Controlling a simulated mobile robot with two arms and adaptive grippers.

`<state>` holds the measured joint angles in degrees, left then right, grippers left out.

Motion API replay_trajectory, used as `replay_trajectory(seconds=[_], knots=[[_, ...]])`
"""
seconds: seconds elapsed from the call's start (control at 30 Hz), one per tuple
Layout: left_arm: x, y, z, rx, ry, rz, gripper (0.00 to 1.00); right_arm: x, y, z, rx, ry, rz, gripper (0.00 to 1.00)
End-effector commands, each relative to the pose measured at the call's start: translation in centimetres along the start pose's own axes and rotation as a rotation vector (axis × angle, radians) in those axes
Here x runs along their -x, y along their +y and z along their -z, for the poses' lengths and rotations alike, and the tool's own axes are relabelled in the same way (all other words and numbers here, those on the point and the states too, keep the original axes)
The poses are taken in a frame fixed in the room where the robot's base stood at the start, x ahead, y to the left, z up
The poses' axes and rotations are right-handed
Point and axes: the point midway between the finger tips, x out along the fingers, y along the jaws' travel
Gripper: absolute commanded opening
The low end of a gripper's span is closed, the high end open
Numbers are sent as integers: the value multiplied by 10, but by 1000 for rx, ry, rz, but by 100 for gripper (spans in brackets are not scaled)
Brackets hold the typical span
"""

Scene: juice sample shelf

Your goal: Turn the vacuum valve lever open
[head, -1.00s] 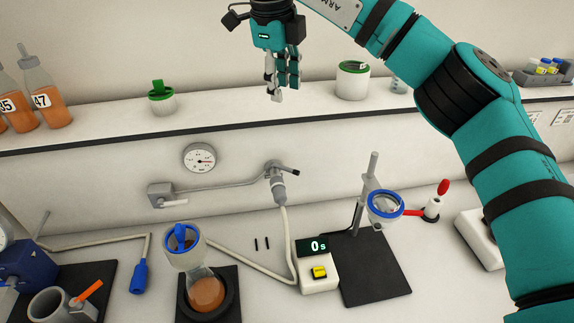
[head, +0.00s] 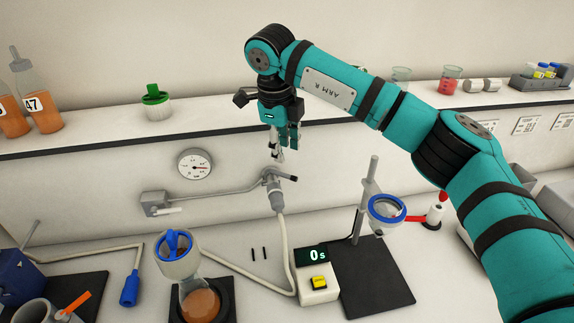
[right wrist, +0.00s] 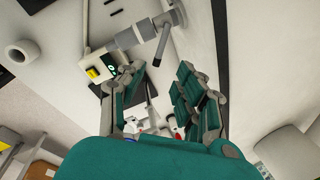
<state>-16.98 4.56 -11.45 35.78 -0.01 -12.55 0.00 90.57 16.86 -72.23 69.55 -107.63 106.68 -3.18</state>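The vacuum valve (head: 271,180) sits on the wall pipe above a white hose. Its lever (head: 287,178) points right and ends in a dark tip. In the right wrist view the valve (right wrist: 145,31) and its lever (right wrist: 162,42) show at the top, beyond the fingers. My right gripper (head: 277,157) points down just above the valve, seemingly apart from it. In the right wrist view the right gripper (right wrist: 163,88) has its fingers spread, with nothing held between them. My left gripper is out of view.
A pressure gauge (head: 195,164) hangs left of the valve. A shelf edge (head: 100,148) runs behind the gripper, carrying a green-lidded jar (head: 156,104).

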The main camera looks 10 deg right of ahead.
Motion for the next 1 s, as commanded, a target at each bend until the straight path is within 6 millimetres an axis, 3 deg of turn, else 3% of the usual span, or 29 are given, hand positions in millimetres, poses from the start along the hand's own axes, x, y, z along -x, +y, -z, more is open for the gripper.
replay_trajectory(seconds=[0.2, 0.4, 0.8, 1.0], knots=[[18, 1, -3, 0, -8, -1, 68, -44, 0, 1, 0, 3, -3, 34], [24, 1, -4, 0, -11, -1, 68, -70, 0, 0, 1, 1, 0, 34], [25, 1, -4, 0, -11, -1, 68, -80, 0, 0, 0, 0, 1, 34], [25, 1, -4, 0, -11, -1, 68, -79, 0, 0, 0, 0, 1, 9]])
